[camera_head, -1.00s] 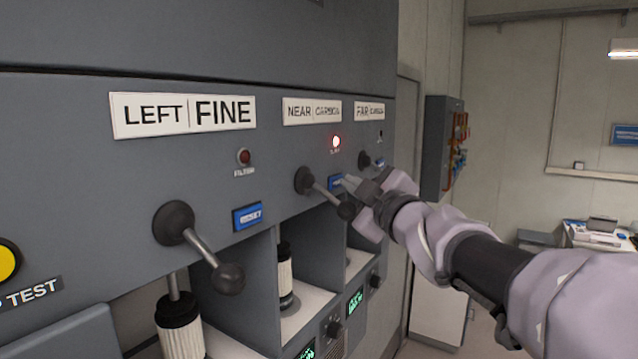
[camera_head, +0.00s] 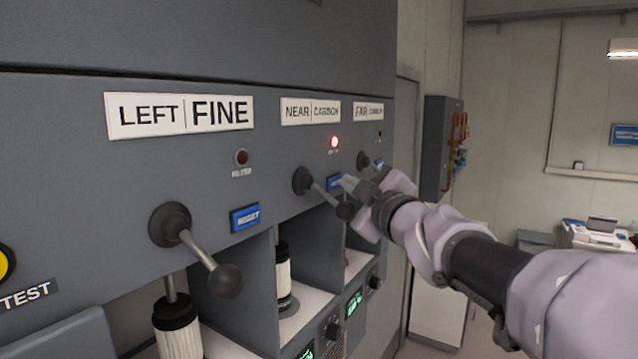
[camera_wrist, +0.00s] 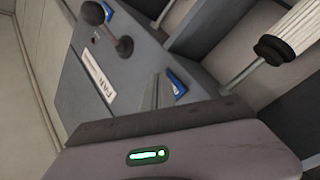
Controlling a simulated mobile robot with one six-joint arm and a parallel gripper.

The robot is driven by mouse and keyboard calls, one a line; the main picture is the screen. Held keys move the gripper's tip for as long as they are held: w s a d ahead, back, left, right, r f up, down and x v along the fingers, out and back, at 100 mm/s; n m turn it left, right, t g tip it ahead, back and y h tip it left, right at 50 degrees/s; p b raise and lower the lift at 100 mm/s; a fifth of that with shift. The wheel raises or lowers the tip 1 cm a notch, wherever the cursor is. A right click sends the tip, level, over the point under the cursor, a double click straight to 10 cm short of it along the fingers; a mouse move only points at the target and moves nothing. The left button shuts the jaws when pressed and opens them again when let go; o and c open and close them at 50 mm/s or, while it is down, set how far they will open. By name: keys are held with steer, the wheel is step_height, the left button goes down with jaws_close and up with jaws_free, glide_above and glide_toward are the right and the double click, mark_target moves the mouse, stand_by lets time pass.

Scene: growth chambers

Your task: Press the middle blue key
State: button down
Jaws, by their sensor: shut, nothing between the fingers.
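The middle blue key (camera_head: 333,182) is on the grey panel under the NEAR CARBON label, right of that bay's lever; it also shows in the wrist view (camera_wrist: 177,87). My gripper (camera_head: 348,184) is shut and empty, with its tips at the key's right edge. I cannot tell whether they touch it. The left blue key (camera_head: 245,218), marked RESET, is under the LEFT FINE label. The far blue key shows near the top of the wrist view (camera_wrist: 107,11), and is mostly hidden in the head view.
A black-knobbed lever (camera_head: 324,194) sticks out close to my gripper at the near bay. Another lever (camera_head: 199,250) stands out at the left bay. A red lamp (camera_head: 334,142) glows above the middle key. A grey box (camera_head: 441,148) hangs on the wall beyond.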

steer(key=shift+s, duration=0.55)
steer(key=shift+d, duration=0.1)
steer(key=s+d, duration=0.1)
steer(key=d, duration=0.1)
steer(key=s+d+p, duration=0.1)
steer(key=s, duration=0.1)
steer(key=shift+d+p, duration=0.3)
steer(key=shift+d, duration=0.05)
